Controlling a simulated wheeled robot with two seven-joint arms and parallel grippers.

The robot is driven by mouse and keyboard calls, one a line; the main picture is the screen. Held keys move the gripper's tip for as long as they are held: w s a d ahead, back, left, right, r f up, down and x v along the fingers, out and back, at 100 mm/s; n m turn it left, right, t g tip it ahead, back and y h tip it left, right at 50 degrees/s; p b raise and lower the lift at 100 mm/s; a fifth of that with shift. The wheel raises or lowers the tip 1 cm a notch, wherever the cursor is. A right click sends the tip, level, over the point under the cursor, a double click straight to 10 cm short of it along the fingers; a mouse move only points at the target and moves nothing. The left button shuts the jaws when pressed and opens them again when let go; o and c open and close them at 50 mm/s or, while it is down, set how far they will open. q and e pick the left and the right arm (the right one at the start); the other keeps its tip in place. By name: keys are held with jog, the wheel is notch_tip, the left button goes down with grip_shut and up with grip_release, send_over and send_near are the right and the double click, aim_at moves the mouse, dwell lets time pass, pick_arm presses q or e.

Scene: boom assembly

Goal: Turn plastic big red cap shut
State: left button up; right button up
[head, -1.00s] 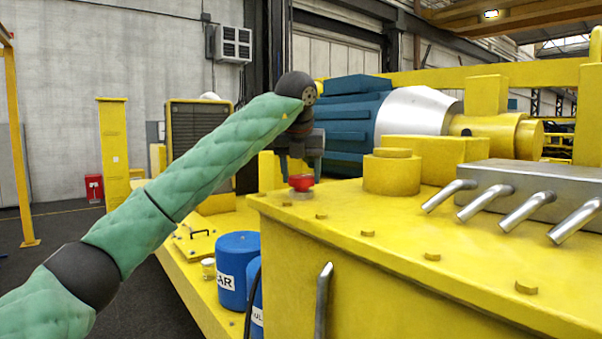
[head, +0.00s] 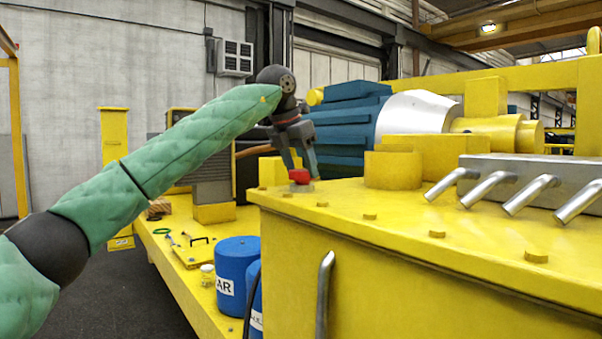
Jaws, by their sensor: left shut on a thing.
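The big red plastic cap (head: 300,177) sits on a short grey neck (head: 302,187) at the back left corner of the yellow box top (head: 370,210). My left gripper (head: 297,172) reaches down from above, tilted, with its grey fingers at the cap. It is shut on the cap, and the fingers hide part of it. I cannot tell how tightly the cap sits on the neck. My right gripper is not in view.
Metal pipes (head: 520,194) stick out of a grey block to the right. A yellow round boss (head: 393,170) stands right of the cap, with a blue motor (head: 345,125) behind. Blue canisters (head: 237,270) stand lower left. Small bolts dot the box top.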

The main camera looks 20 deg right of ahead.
pick_arm(q)
jog(key=shift+w+r+m+g, duration=0.1)
jog(key=shift+m+g, duration=0.3)
jog(key=shift+m, duration=0.5)
jog(key=m+g+p, duration=0.1)
jog(key=m, duration=0.2)
jog(key=shift+w+r+m+h, duration=0.1)
jog(key=shift+m+h, duration=0.2)
jog(key=shift+m, duration=0.1)
jog(key=shift+m+g+p, duration=0.3)
jog(key=shift+m+g, duration=0.1)
jog(key=shift+m+g+p, duration=0.4)
jog(key=shift+m+p, duration=0.2)
jog(key=shift+m, duration=0.5)
jog(key=shift+w+m, duration=0.1)
jog(key=shift+m, duration=0.5)
jog(key=shift+m+g+p, duration=0.4)
jog(key=shift+p, duration=0.05)
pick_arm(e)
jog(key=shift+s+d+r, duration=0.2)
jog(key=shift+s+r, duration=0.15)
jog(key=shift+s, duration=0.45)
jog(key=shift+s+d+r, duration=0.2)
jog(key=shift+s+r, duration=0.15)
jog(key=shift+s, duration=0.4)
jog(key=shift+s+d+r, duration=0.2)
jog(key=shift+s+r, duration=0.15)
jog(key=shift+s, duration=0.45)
